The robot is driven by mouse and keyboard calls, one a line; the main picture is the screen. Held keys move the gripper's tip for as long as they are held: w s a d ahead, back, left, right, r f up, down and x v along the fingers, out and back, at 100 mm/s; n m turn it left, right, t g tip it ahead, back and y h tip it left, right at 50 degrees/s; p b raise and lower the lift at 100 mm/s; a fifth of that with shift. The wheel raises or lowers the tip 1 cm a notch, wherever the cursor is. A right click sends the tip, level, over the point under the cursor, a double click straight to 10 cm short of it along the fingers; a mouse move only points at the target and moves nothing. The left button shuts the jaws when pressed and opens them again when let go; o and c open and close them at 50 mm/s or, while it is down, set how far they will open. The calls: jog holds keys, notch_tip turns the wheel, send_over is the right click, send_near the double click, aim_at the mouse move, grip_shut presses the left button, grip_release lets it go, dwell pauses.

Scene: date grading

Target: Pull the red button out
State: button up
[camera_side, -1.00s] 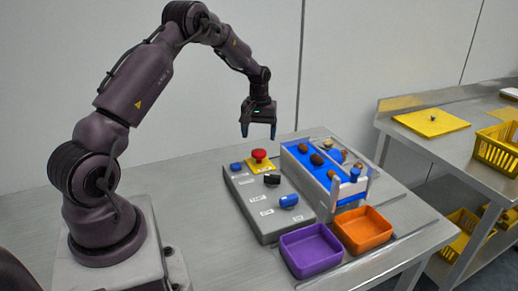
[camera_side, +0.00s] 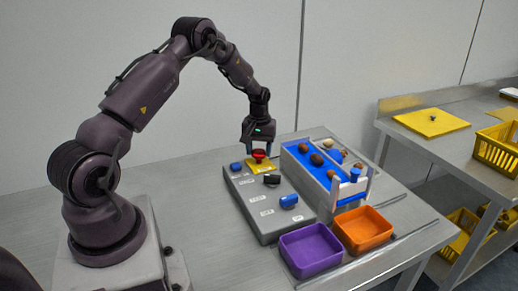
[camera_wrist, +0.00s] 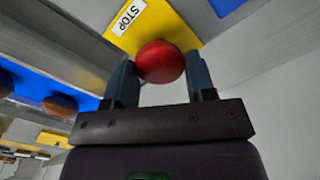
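The red button (camera_side: 259,155) is a round mushroom head on a yellow plate (camera_side: 262,168) at the far end of the grey control panel (camera_side: 262,210). My gripper (camera_side: 259,150) is open, pointing down, with one blue finger on each side of the button head. In the wrist view the red button (camera_wrist: 161,62) lies between the two fingertips of my gripper (camera_wrist: 160,75), with the STOP label beside it. The left finger looks very close to the button; I cannot tell whether it touches. The button's stem is hidden under its head.
A blue button (camera_side: 236,166), a black knob (camera_side: 272,180) and a blue knob (camera_side: 289,201) sit on the panel. The blue conveyor (camera_side: 312,170) with several dates runs close on the right. Purple (camera_side: 285,238) and orange (camera_side: 345,216) bins stand in front.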

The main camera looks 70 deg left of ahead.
aim_at(258, 151)
jog(key=shift+r, duration=0.75)
jog(key=o, duration=1.3)
jog(key=shift+f, duration=0.1)
jog(key=shift+c, duration=0.2)
notch_tip(258, 151, up, 13)
jog(key=s+d+r+m+t, duration=0.2)
jog(key=s+d+r+m, duration=0.1)
jog(key=s+d, duration=0.4)
jog(key=s+d+r+m+t, duration=0.1)
jog(key=s+d+r+m, duration=0.3)
jog(key=d, duration=0.8)
jog(key=s+d+r+m+t, duration=0.2)
jog(key=s+d+r+m, duration=0.2)
jog(key=s+d, duration=0.5)
notch_tip(258, 151, up, 2)
jog(key=shift+s+d+r+t, duration=0.2)
jog(key=shift+s+d+t, duration=0.15)
jog(key=shift+s, duration=0.1)
